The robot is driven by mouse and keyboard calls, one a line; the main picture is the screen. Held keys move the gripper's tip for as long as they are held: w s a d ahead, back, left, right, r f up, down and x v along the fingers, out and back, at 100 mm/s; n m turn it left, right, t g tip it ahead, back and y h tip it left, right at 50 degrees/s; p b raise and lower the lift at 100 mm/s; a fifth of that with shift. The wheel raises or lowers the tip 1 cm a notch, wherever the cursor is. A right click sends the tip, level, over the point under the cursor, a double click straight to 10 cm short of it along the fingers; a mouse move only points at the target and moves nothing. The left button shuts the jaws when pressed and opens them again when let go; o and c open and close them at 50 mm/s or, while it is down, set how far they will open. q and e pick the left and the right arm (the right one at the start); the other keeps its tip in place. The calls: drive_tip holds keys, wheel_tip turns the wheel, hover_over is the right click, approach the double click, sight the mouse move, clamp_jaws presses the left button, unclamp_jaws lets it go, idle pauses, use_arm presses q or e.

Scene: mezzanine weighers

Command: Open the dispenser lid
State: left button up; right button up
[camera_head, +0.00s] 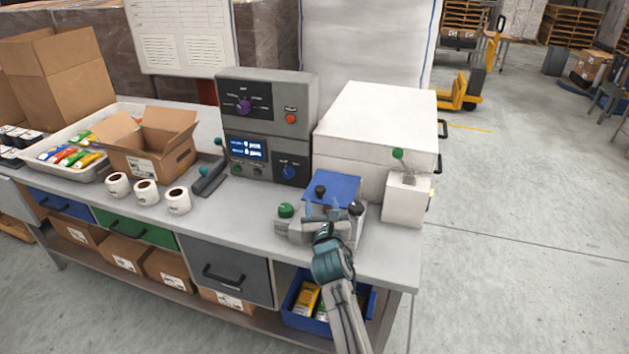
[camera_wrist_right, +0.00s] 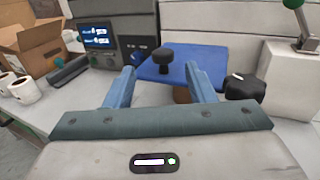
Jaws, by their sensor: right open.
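The dispenser (camera_head: 290,228) is a small grey unit near the right end of the bench. Its blue lid (camera_head: 340,184) carries a black knob (camera_head: 320,190) and looks down over the body. In the right wrist view the blue lid (camera_wrist_right: 190,66) lies ahead, with its black knob (camera_wrist_right: 165,55) between and beyond the fingertips. My right gripper (camera_head: 322,206) is in front of the dispenser, open and empty, its two light blue fingers apart and pointing at the lid. The fingers partly hide the lid's near edge. My left gripper is not in view.
A grey control box (camera_head: 265,125) stands behind left, and a white chest (camera_head: 375,120) behind right. A white box with a green-tipped lever (camera_head: 407,195) is close on the right. Paper rolls (camera_head: 147,192) and an open carton (camera_head: 150,145) stand left. The bench front between is clear.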

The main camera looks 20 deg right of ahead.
sight(320, 192)
drive_tip(key=x, duration=0.4)
drive_tip(key=shift+w+d+r, duration=0.1)
drive_tip(key=shift+d+r, duration=0.1)
drive_tip(key=shift+d, duration=0.1)
drive_tip(key=x, duration=0.4)
drive_tip(key=shift+w+a+f, duration=0.15)
drive_tip(key=shift+w+f, duration=0.05)
drive_tip(key=shift+f, duration=0.05)
drive_tip(key=shift+w, duration=0.55)
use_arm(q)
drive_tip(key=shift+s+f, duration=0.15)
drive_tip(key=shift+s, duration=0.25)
use_arm(e)
drive_tip(key=shift+d+r, duration=0.1)
drive_tip(key=shift+d, duration=0.1)
drive_tip(key=shift+c, duration=0.9)
clamp_jaws()
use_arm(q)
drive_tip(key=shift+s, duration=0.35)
